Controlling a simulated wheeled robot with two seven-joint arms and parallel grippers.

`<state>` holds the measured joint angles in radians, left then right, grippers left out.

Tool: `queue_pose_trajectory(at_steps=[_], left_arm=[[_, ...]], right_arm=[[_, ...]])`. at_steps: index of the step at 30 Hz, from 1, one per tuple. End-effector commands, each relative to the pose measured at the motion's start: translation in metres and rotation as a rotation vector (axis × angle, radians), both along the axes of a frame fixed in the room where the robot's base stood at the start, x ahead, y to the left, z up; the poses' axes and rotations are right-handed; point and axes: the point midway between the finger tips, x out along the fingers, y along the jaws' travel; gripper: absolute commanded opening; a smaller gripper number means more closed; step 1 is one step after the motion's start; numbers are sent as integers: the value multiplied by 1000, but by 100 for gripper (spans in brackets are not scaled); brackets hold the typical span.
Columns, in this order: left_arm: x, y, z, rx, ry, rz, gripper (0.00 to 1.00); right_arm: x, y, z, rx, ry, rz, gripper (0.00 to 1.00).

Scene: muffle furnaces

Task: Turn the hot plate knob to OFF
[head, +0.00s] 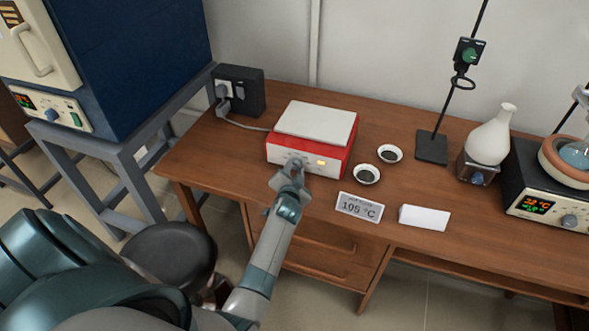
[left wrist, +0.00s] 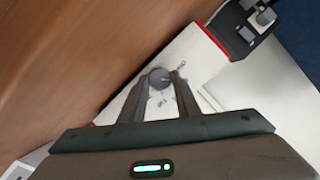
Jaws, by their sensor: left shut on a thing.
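The hot plate (head: 312,128) is a red box with a white top plate and a pale front panel, on the wooden desk. An orange light shows on its front. My left gripper (head: 291,170) is at the front panel, low and left of the light. In the left wrist view, its two fingers (left wrist: 161,88) are closed around the round grey knob (left wrist: 159,77). Small marks show on the panel around the knob, too blurred to read. In the head view the gripper hides the knob. My right gripper is not in view.
A black power box (head: 240,91) with a plugged cable stands behind left of the hot plate. Two small dishes (head: 367,174), a 105 °C display (head: 360,207) and a white card (head: 425,217) lie to the right. A stand (head: 432,147) and flask (head: 490,140) are farther right.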

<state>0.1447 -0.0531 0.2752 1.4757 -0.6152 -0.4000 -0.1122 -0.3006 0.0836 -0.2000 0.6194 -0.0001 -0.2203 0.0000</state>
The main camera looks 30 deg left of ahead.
Motion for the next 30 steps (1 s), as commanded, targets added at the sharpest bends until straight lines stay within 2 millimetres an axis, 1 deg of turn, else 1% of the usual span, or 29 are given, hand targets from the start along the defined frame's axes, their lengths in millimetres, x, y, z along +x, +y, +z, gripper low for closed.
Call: queue_pose_trajectory(at_steps=[1, 8, 15, 24, 30], left_arm=[[0, 0, 3, -17, -4, 0, 7], [0, 2, 6, -145, -33, 0, 7], [-1, 4, 6, -331, -78, 0, 7], [-2, 7, 3, -541, -128, -1, 7], [-2, 7, 3, -621, -149, -1, 7]], right_arm=[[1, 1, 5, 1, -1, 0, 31], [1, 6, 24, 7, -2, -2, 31], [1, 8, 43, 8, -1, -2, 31], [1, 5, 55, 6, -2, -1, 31], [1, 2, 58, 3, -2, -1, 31]])
